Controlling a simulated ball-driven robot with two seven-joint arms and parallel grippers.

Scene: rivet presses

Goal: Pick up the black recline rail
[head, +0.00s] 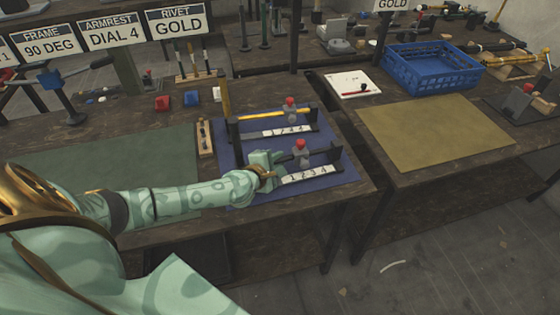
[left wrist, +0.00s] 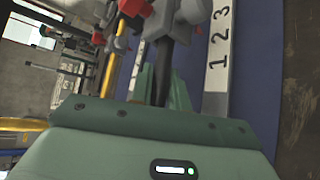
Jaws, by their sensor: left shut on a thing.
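My left gripper (head: 268,166) is shut on the black recline rail (left wrist: 178,55) at the near rivet press (head: 301,158) on the blue mat (head: 240,198). In the left wrist view its green fingers (left wrist: 160,88) close around the dark rail, which runs away from them toward the press head. The gripper hides part of the rail in the head view. The near press has a red knob and a white numbered strip (head: 307,176). The far rivet press (head: 290,112) holds a yellow rail (head: 259,117). My right gripper is not in view.
Signs (head: 178,22) stand at the back left; one reads RIVET GOLD. Red, blue and white blocks (head: 191,99) lie behind a green mat (head: 110,160). A blue crate (head: 430,82) and a mostly bare tan mat (head: 435,132) are on the right table, across a gap.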

